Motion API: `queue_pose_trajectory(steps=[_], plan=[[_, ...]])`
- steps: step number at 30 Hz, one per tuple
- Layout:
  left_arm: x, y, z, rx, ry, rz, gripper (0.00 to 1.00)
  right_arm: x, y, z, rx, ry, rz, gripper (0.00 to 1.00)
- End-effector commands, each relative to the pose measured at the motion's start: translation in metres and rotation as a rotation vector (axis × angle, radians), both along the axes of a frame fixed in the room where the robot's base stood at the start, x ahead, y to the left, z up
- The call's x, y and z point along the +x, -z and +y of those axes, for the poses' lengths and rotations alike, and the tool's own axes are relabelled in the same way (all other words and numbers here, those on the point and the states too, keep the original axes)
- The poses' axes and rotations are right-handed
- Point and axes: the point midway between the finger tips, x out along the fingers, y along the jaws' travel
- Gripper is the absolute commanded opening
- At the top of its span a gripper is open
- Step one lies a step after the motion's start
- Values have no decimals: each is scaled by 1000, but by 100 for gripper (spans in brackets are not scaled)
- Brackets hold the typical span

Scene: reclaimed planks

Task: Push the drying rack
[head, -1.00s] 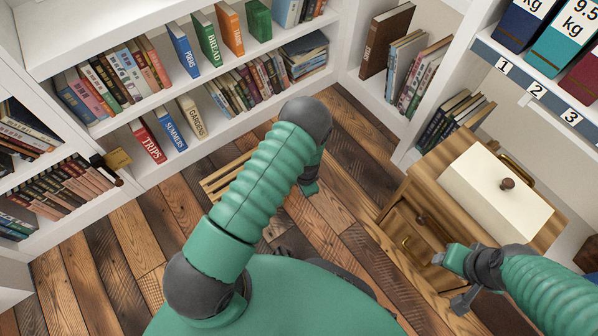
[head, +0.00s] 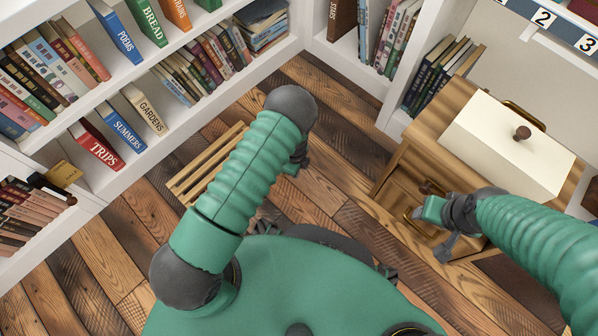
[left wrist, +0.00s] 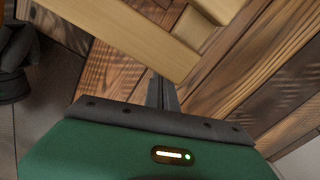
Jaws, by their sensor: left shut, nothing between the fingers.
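The drying rack, a low pale wooden slatted frame (head: 205,170), is on the plank floor in front of the left bookshelf. My left arm hides its right part in the head view. My left gripper (head: 297,163) is mostly hidden behind its own arm there. In the left wrist view its fingers (left wrist: 162,88) are shut and empty, close to the rack's pale slats (left wrist: 125,30); I cannot tell whether they touch. My right gripper (head: 440,232) is in front of the wooden cabinet, away from the rack; its finger opening is unclear.
A white bookshelf (head: 180,130) with several books stands behind and left of the rack. A wooden cabinet (head: 425,130) with a cream drawer-like top (head: 510,140) stands at right. Bare plank floor (head: 335,150) lies between rack and cabinet. My green base fills the bottom.

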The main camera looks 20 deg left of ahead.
Motion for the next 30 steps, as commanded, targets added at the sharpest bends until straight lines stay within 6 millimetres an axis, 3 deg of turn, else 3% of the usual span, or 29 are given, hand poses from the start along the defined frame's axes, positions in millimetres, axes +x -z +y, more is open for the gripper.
queue_pose_trajectory(steps=[1, 6, 16, 24, 30], plan=[[2, 4, 10, 1, -5, -4, 0, 0, 11, 0, 0, 0, 0, 51], [2, 0, 25, 0, -2, -2, 0, 0, 19, 0, 0, 0, -1, 51], [2, -3, 27, 0, -2, -1, 0, 0, 18, 0, 0, 0, -1, 51], [2, -3, 50, 0, -3, -1, 0, 0, 7, 0, 0, 0, -1, 51], [3, -2, 50, 0, -2, -2, 0, 0, 8, 0, 0, 0, -1, 51]])
